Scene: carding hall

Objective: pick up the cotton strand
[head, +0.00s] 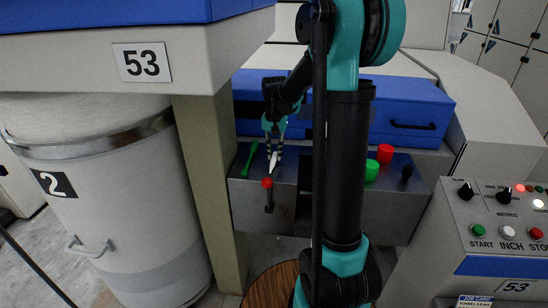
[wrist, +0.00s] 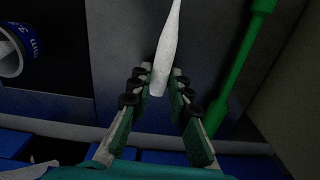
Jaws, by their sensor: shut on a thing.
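The cotton strand (head: 273,162) is a slim white tapered piece at the left part of the grey metal ledge. My gripper (head: 274,150) reaches down to it from above and is shut on it. In the wrist view the strand (wrist: 168,45) runs up from between the fingers of my gripper (wrist: 158,84) to the top edge. Its lower end lies between the fingertips; its far end is cut off by the frame. Whether the strand still touches the ledge I cannot tell.
A green rod-like tool (head: 248,160) lies close left of the strand. A red-knobbed lever (head: 267,184) stands just in front. Red (head: 385,153) and green (head: 371,171) cylinders are further right. A large can (head: 110,210) and a post (head: 208,180) bound the left.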

